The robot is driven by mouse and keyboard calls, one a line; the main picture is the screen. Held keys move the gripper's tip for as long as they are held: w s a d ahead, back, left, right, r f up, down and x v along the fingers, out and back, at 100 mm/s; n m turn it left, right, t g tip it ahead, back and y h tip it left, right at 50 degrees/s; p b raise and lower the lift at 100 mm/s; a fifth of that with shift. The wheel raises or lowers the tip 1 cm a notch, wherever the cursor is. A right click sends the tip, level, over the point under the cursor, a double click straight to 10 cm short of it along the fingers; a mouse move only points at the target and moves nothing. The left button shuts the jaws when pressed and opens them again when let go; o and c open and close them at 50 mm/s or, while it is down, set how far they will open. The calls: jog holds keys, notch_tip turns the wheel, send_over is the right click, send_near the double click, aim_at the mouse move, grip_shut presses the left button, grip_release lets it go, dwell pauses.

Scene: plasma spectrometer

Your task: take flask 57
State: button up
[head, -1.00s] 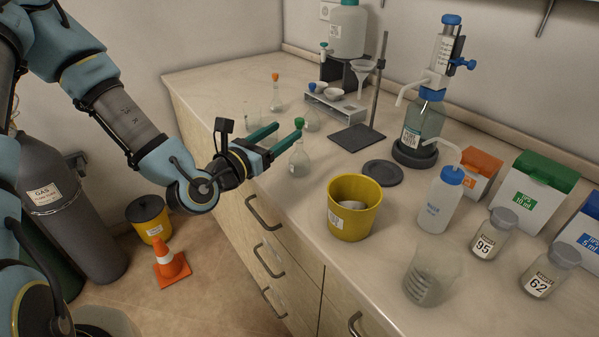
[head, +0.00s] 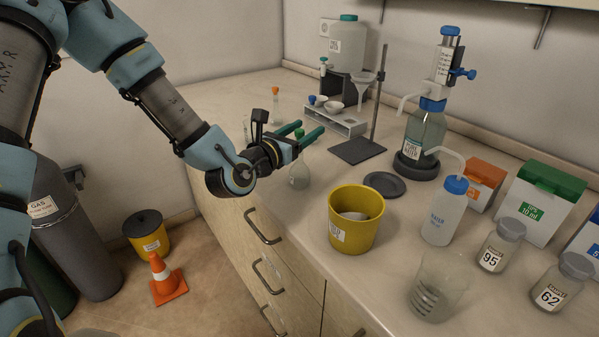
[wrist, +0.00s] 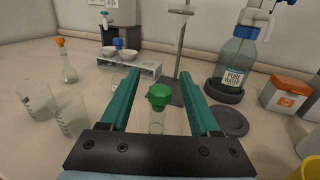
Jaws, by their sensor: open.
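A clear conical flask with a green stopper (head: 299,176) stands on the bench near its front edge. No number can be read on it. My gripper (head: 312,128) is open and empty above the flask's body, its green fingers pointing over the bench. In the wrist view, the green stopper (wrist: 159,97) and clear neck lie between the two open fingers (wrist: 158,76), apart from both. The flask's lower body is hidden there by the gripper's palm. Another flask with an orange stopper (wrist: 67,65) stands farther back at the left; its number is unreadable too.
Two glass beakers (wrist: 71,115) stand left of the fingers. Behind are a white rack (wrist: 145,68) with bowls and a metal stand (head: 379,100). A yellow bucket (head: 344,240) and dark round lid (head: 384,184) are to the right.

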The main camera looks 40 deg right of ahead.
jog(key=shift+w+d, duration=0.2)
jog(key=shift+d, duration=0.35)
grip_shut()
dwell(1.0)
